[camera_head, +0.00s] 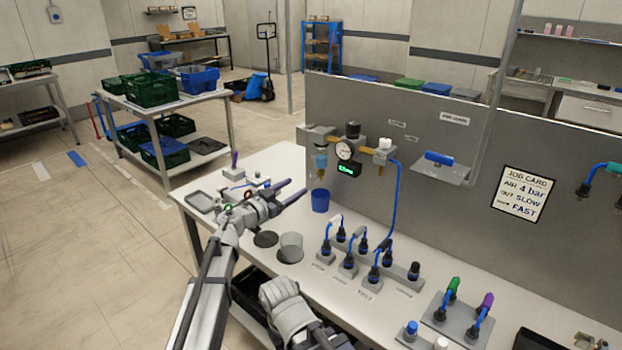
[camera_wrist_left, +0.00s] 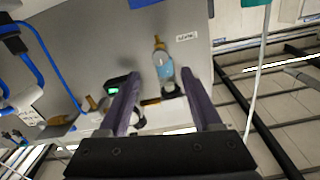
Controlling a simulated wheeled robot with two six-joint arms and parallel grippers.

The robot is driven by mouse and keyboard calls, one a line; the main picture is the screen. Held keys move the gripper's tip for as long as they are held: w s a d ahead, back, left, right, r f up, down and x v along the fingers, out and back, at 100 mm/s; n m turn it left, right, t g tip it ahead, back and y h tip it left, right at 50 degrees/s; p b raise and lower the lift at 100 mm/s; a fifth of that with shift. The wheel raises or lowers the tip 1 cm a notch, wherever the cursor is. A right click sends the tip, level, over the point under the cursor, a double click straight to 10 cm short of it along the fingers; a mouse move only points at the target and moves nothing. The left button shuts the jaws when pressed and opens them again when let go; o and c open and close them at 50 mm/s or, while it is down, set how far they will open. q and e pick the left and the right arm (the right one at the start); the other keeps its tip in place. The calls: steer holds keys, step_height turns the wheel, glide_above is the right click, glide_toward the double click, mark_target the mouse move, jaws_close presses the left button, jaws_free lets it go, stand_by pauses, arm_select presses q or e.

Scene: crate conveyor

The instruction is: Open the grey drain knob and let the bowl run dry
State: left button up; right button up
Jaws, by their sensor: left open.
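The filter bowl (camera_head: 320,160), clear with blue liquid, hangs under a grey head on the panel. It shows in the left wrist view (camera_wrist_left: 164,70), which looks upside down. A small brassy end piece (camera_wrist_left: 158,43) is at the bowl's lower tip; I cannot make out a grey colour on the knob. My left gripper (camera_head: 296,191) is open, left of and below the bowl in the head view. In the left wrist view its two dark fingers (camera_wrist_left: 162,97) appear either side of the bowl's line, with nothing held. My right gripper is not identifiable.
A blue cup (camera_head: 320,200) stands on the white bench below the bowl. A gauge (camera_head: 344,151) and green display (camera_head: 346,170) sit close right of the bowl. A blue hose (camera_head: 393,205) hangs further right. Several hose couplings (camera_head: 362,243) occupy the bench's middle.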

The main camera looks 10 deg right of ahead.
mark_target(311, 177)
arm_select(q)
steer(key=shift+x, duration=3.95)
steer(key=shift+c, duration=0.3)
jaws_close()
